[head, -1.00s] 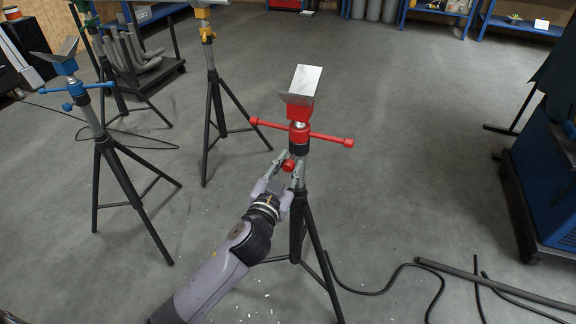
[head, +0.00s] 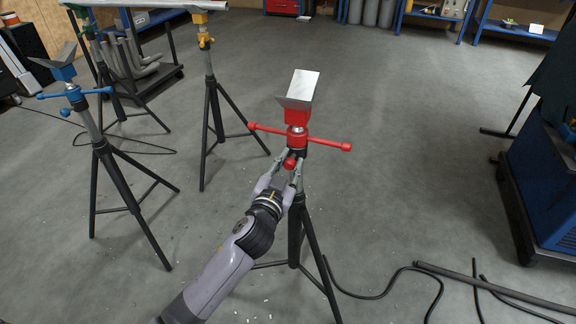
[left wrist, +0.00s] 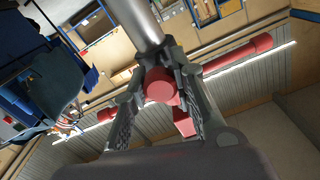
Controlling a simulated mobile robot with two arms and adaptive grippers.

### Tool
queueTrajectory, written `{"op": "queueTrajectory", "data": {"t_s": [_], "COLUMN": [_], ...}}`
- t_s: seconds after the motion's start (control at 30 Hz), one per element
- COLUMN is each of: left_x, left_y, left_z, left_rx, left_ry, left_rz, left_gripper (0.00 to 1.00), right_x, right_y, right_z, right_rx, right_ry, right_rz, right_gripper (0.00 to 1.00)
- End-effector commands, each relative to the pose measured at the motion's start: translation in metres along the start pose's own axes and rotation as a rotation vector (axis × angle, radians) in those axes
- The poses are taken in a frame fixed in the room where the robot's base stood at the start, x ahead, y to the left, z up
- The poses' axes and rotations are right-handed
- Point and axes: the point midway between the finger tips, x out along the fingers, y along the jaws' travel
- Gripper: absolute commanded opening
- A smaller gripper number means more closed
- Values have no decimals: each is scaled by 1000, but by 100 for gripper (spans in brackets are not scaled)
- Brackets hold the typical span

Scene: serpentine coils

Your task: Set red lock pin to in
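The red lock pin (head: 290,163) is a round red knob on the side of the red stand's collar, below the red T-handle (head: 322,143). In the left wrist view the knob (left wrist: 159,86) is seen nearly end-on, beside the grey metal post. My left gripper (head: 288,172) reaches up to it from below, with one finger on each side. In the left wrist view its fingertips (left wrist: 160,80) close in against the knob's sides. The pin's shaft is hidden behind the knob, so its depth cannot be read. My right gripper is in neither view now.
The red stand's tripod (head: 296,235) stands next to my left arm. A yellow stand (head: 208,95) and a blue stand (head: 95,130) are at the left. Black cables (head: 400,275) lie at the lower right, near a blue cabinet (head: 548,185). The middle floor is clear.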

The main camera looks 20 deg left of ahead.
Motion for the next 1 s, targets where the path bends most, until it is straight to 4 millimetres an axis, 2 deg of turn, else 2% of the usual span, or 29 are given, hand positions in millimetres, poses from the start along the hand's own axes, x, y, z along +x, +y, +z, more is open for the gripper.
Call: {"op": "queueTrajectory", "data": {"t_s": [0.07,0.3,0.67,0.77,1.0], "left_x": [1,1,-3,-14,-64], "left_y": [-2,-1,-1,0,0], "left_z": [-2,-1,0,0,0], "left_rx": [1,1,0,0,-2], "left_ry": [4,3,1,0,-1], "left_rz": [-3,-2,-1,0,-1], "left_gripper": [28,44,45,45,45], "right_x": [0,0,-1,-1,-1], "right_y": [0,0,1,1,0], "right_z": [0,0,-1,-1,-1], "right_rx": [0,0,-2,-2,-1], "right_ry": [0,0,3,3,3], "right_rz": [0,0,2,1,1], "right_gripper": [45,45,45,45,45]}}
